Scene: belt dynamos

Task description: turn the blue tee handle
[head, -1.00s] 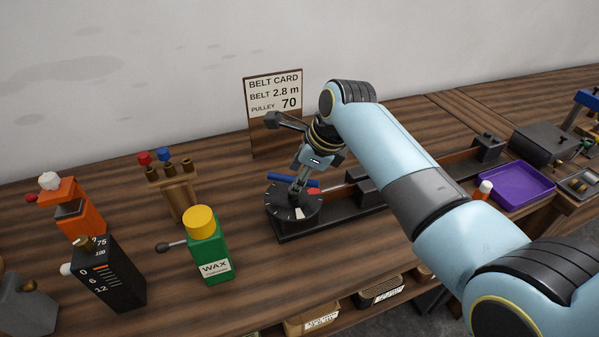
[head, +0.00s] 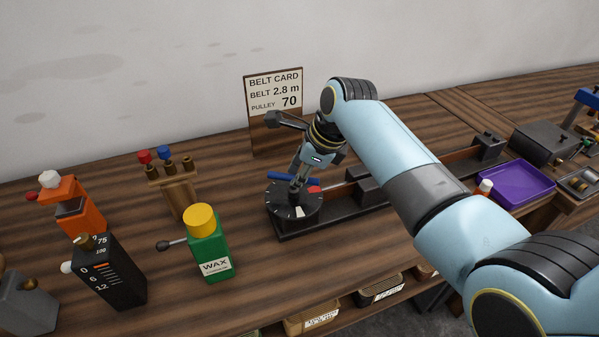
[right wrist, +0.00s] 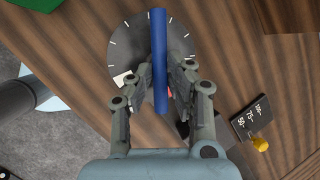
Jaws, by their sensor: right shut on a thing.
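The blue tee handle (head: 306,179) is a blue bar above a round dark dial (head: 281,204) with white tick marks, a white patch and a red patch. In the right wrist view the blue bar (right wrist: 160,62) runs lengthwise between the fingers, over the dial (right wrist: 124,60). My right gripper (head: 297,186) points down at the dial and is shut on the blue bar, one finger on each side. The gripper hides part of the bar in the head view. My left gripper is not in view.
A green wax bottle (head: 209,247) with a yellow cap and a black scale block (head: 118,275) stand at the left. A belt card (head: 275,97) stands behind the dial. A purple tray (head: 519,184) lies at the right. Bare wood lies in front of the dial.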

